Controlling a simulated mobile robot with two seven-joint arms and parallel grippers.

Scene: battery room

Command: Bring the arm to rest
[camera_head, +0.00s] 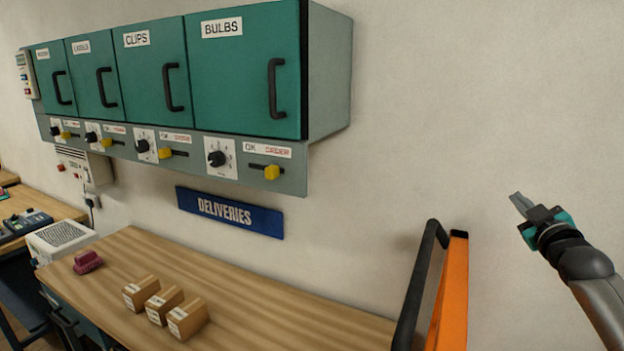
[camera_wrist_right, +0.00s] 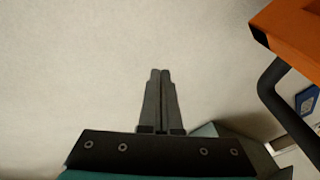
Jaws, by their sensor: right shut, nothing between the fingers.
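My right gripper (camera_head: 519,203) is raised at the right of the head view, in front of the bare wall. Its fingers are together and hold nothing. The fingers of my right gripper (camera_wrist_right: 160,75) also show closed in the right wrist view, against the pale wall. My right arm comes in from the lower right corner of the head view. My left gripper is not in view.
An orange panel (camera_head: 452,295) with a black handle (camera_head: 419,285) stands left of my right gripper. A wooden bench (camera_head: 260,310) carries several small boxes (camera_head: 162,304). Green cabinets (camera_head: 245,75) hang above a blue DELIVERIES sign (camera_head: 229,212). The wall around the gripper is clear.

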